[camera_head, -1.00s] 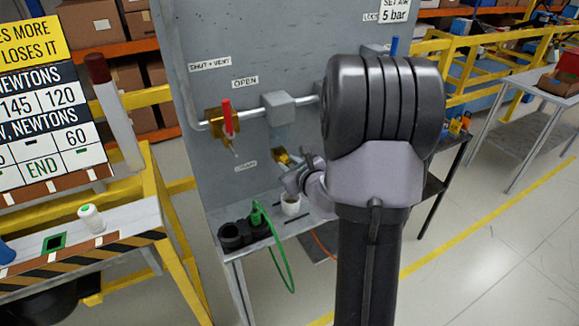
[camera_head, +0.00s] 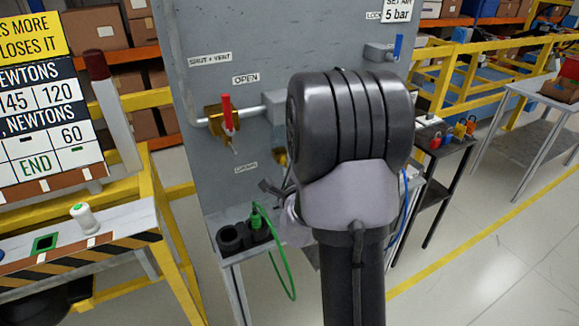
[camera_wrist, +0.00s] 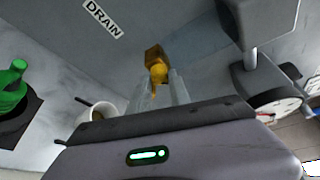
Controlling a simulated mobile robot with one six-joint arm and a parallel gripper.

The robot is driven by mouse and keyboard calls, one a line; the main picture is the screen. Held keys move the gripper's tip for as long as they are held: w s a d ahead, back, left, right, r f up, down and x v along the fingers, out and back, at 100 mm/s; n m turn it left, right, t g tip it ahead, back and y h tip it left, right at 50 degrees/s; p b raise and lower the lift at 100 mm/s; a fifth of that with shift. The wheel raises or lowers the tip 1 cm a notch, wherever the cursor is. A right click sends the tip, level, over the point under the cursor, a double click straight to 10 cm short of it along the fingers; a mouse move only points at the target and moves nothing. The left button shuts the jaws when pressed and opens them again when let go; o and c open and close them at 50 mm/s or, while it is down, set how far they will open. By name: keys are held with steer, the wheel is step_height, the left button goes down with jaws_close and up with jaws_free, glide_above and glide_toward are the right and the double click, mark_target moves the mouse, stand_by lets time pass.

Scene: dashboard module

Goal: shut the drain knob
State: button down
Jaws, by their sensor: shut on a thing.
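The brass drain knob (camera_wrist: 158,73) shows in the wrist view, on a brass fitting (camera_wrist: 154,55) below the DRAIN label (camera_wrist: 102,18). My gripper (camera_wrist: 163,85) has its two pale fingers closed on the knob, one on each side of it. How far the knob is turned is hard to tell. In the head view, only a sliver of the brass drain part (camera_head: 281,157) shows left of my arm, right of the DRAIN label (camera_head: 246,169). My arm hides most of the gripper there.
A red-handled brass valve (camera_head: 228,114) sits above on the grey panel (camera_head: 205,30). A white cup (camera_wrist: 97,115) and a green connector (camera_wrist: 14,80) stand left of the gripper in the wrist view. A gauge (camera_wrist: 275,100) is close on the right.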

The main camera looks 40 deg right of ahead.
steer(key=shift+f+n+t+h, duration=0.15)
steer(key=shift+n+t+h, duration=0.3)
steer(key=shift+n, duration=1.1)
steer(key=shift+f+n+t+h, duration=0.1)
steer(key=shift+n+t+h, duration=0.35)
steer(key=shift+n, duration=1.1)
steer(key=c, duration=1.2)
jaws_free()
